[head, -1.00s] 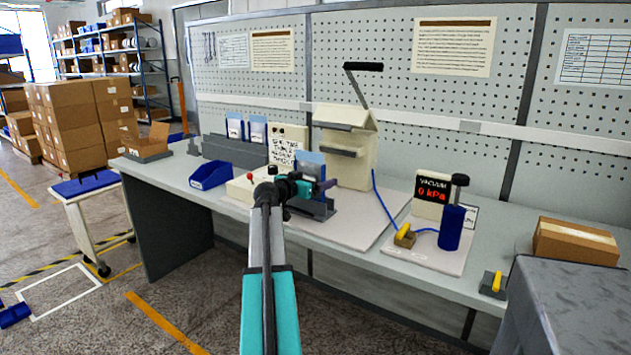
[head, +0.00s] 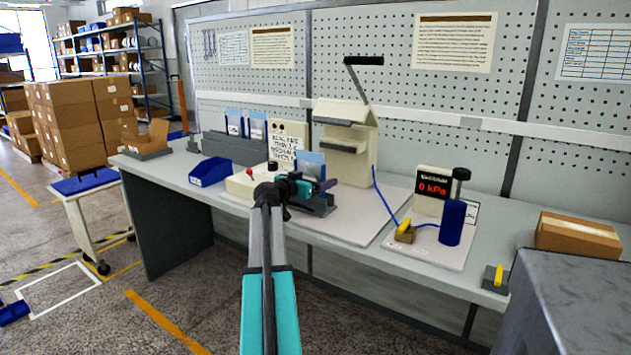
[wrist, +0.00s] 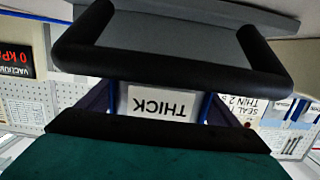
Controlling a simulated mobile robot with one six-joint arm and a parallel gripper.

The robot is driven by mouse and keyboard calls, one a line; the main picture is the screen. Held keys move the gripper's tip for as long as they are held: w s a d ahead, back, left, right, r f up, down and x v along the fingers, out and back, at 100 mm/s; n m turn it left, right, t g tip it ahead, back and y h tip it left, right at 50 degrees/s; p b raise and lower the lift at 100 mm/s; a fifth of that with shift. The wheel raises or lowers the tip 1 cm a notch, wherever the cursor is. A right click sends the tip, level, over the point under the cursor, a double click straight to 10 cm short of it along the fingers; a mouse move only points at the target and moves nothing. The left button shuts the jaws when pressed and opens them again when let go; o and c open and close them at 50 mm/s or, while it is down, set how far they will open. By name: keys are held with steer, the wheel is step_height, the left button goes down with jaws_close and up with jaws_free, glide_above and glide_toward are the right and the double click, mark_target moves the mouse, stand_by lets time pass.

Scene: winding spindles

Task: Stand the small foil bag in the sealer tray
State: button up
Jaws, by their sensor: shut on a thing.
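My gripper (head: 314,187) is at the front of the sealer, shut on the small foil bag (head: 310,162). The bag is pale blue and its upper part shows above my jaws in the head view. In the wrist view its white label (wrist: 163,104) reads THICK, upside down, with blue edges beside it. The dark grey sealer tray (head: 319,210) is just below and beside my gripper. My gripper hides the bag's lower end, so I cannot tell whether it touches the tray.
The cream sealer (head: 350,165) with a black-handled lever stands just behind. A blue bin (head: 211,172) and a grey rack (head: 222,148) with bags are to the left. A vacuum display (head: 433,188) and blue cylinder (head: 453,222) are to the right.

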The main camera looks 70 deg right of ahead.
steer(key=shift+f+b, duration=0.6)
steer(key=shift+f, duration=0.05)
steer(key=o, duration=0.9)
steer(key=shift+o, duration=0.2)
steer(key=shift+a, duration=0.15)
steer(key=v, duration=1.3)
steer(key=shift+a, duration=0.25)
steer(key=shift+w, duration=0.15)
